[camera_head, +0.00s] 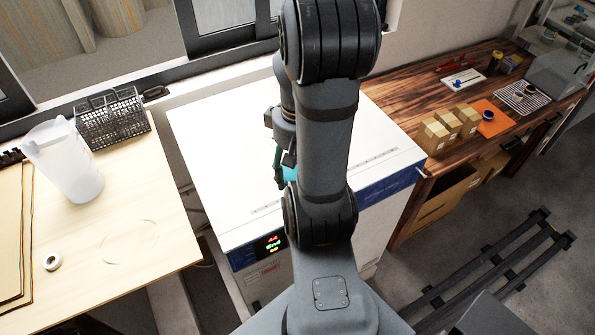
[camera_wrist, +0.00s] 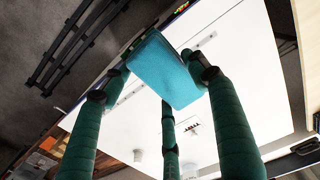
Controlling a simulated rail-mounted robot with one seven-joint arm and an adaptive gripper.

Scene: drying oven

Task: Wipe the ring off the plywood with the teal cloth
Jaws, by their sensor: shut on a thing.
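The plywood (camera_head: 170,210) is the pale wooden tabletop at the left in the head view. A faint ring (camera_head: 129,242) marks its surface near the front right edge. The teal cloth (camera_wrist: 165,68) is folded into a pad and held between the fingers of my gripper (camera_wrist: 165,85) in the wrist view. In the head view my gripper (camera_head: 281,168) is over the white oven top, to the right of the plywood. A little of the cloth shows there; my arm hides the rest.
A white pitcher (camera_head: 65,160), a black wire rack (camera_head: 112,118) and a tape roll (camera_head: 52,262) are on the plywood, clear of the ring. The oven (camera_head: 225,130) stands between it and a dark wooden bench (camera_head: 405,90) with small boxes (camera_head: 433,137). A gap separates plywood and oven.

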